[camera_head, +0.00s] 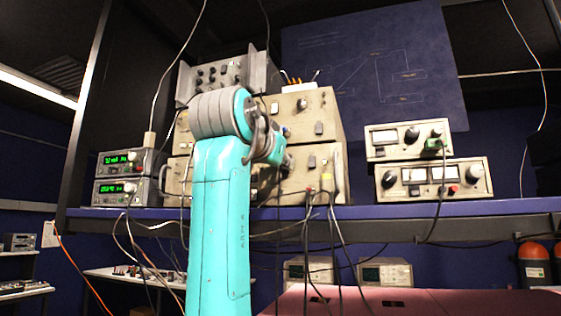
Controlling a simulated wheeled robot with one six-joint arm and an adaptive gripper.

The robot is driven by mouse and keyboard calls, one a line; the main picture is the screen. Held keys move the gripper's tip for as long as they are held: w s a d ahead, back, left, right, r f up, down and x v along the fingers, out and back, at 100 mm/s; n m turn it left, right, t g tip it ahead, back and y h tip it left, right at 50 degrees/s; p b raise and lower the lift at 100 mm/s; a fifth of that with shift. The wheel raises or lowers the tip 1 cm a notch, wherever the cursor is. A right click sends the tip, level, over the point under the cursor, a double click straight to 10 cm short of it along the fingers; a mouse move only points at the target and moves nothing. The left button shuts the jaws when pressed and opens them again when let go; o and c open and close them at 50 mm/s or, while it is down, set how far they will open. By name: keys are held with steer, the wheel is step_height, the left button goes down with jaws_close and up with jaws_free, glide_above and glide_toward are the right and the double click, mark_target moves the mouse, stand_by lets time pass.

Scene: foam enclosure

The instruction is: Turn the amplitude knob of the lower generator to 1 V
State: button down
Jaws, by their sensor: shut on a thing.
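Two grey units with green displays are stacked at the left end of the shelf. The lower one (115,198) has a pale round knob (130,187) at the right of its display; its scale is too small to read. Two wide beige units also stand stacked in the middle, the lower one (325,180) partly behind my arm. I cannot tell by label which stack holds the generator. My cyan arm rises in front of the beige stack, with its wrist beside the lower beige unit. My gripper is hidden behind the arm and wrist, and so is whatever it touches.
A grey instrument (222,72) tops the middle stack. Two metered units (405,140) stand at right on the blue shelf (470,207). Several cables hang over the shelf's front edge near my arm. The shelf between the middle and right stacks is mostly clear.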

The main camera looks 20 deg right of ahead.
stand_by(0.3)
steer(key=c, duration=1)
jaws_free()
steer(key=shift+c, duration=0.2)
steer(key=shift+a, duration=0.1)
steer(key=v, duration=1.2)
